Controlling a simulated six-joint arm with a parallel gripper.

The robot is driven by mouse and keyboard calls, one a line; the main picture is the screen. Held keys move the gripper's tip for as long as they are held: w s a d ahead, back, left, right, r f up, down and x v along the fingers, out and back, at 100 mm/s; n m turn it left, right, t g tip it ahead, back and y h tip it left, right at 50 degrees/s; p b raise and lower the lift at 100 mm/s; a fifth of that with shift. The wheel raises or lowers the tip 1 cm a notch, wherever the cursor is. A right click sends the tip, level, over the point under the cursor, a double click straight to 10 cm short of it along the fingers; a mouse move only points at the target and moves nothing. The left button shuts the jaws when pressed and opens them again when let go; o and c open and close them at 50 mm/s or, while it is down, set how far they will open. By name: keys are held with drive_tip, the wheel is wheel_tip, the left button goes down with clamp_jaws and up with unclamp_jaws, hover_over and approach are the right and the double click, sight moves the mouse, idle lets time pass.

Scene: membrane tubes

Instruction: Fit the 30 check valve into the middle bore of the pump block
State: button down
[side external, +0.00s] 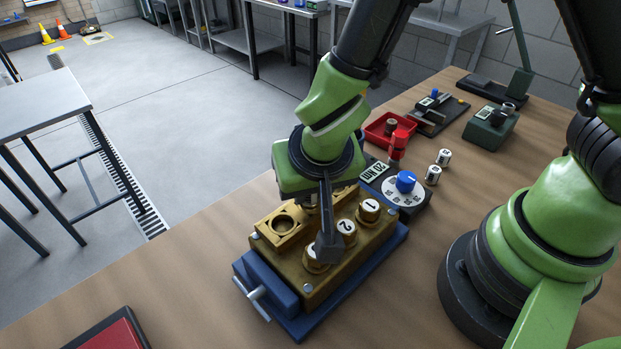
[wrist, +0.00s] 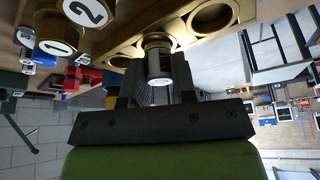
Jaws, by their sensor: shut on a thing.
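The brass pump block (side external: 345,262) sits in a blue vise (side external: 277,300). Its near row has numbered caps, 1 (side external: 369,208) and 2 (side external: 346,229), and a third partly behind my finger. The other row holds bores; one end bore (side external: 285,223) is open. My gripper (wrist: 158,88) is shut on a small cylindrical valve (wrist: 159,66) with a pale end, its number unreadable. In the wrist view the valve lines up with the middle bore, between two open bores. How deep it sits cannot be told. In the side view my gripper (side external: 326,238) hides valve and middle bore.
A dark unit with a blue knob (side external: 405,182) and a "20 NM" label stands behind the block. Two white-labelled cylinders (side external: 444,157) (side external: 433,175) stand on the bench. A red tray (side external: 389,130) and a green fixture (side external: 490,128) lie farther back. The front bench is mostly clear.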

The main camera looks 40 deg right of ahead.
drive_tip(key=shift+f, duration=0.35)
drive_tip(key=c, duration=0.8)
unclamp_jaws()
drive_tip(key=shift+c, duration=0.2)
drive_tip(key=shift+a, duration=0.1)
drive_tip(key=shift+r, duration=0.15)
drive_tip(key=v, duration=0.9)
drive_tip(key=shift+s+r, duration=0.2)
drive_tip(key=shift+r, duration=0.1)
